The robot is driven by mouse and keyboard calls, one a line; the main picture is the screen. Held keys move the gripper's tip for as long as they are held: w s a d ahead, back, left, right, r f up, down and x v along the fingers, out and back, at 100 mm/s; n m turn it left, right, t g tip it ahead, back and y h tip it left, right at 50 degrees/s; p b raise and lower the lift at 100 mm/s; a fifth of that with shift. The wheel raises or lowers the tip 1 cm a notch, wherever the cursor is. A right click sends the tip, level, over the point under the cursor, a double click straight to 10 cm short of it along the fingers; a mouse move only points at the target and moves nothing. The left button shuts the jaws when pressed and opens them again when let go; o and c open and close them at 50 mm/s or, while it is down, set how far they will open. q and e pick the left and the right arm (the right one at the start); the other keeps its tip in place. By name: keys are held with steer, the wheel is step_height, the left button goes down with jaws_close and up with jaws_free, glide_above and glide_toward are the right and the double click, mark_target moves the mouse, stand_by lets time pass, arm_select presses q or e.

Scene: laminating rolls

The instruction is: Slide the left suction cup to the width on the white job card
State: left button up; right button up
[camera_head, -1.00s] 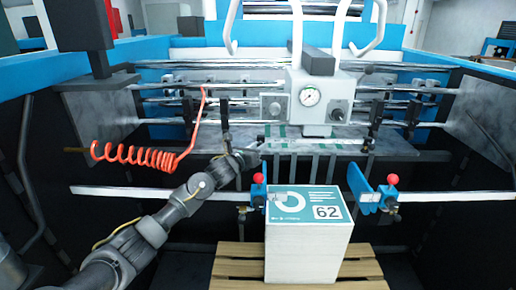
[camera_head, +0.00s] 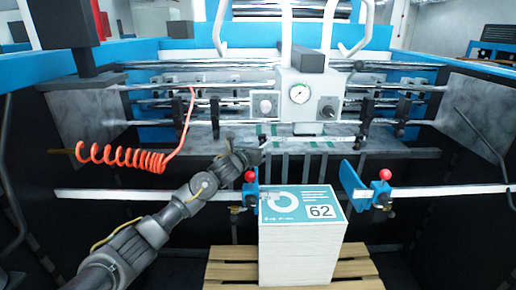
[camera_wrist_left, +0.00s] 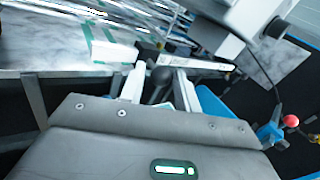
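The job card (camera_head: 300,203), white and teal with the number 62, lies on top of a white stack in the head view. My left gripper (camera_head: 262,146) is at the white scale bar (camera_head: 325,139) below the gauge box. In the left wrist view its two pale fingers (camera_wrist_left: 160,82) stand apart, with a dark rounded piece (camera_wrist_left: 160,76) between them. This may be the left suction cup; I cannot tell whether the fingers press on it. A black upright holder (camera_head: 362,130) is at the bar's right end. My right gripper is out of view.
The gauge box (camera_head: 309,92) hangs above the bar. Red-knobbed blue brackets stand at left (camera_head: 249,190) and right (camera_head: 379,190), near the paper stack (camera_head: 295,255). An orange coiled hose (camera_head: 120,156) hangs left of my arm.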

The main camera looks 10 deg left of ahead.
mark_target(259, 138)
arm_select(q)
steer(key=shift+o, duration=1.2)
steer(key=shift+a, duration=0.1)
steer(key=shift+r, duration=0.1)
steer(key=r+b, duration=0.3)
steer(key=shift+s+r, duration=0.15)
steer(key=shift+s, duration=0.1)
steer(key=s+d+r+b, duration=0.3)
steer(key=s+r, duration=0.6)
steer(key=s, duration=0.4)
steer(key=shift+s+r+b, duration=0.15)
steer(key=shift+r+b, duration=0.15)
steer(key=shift+b, duration=0.3)
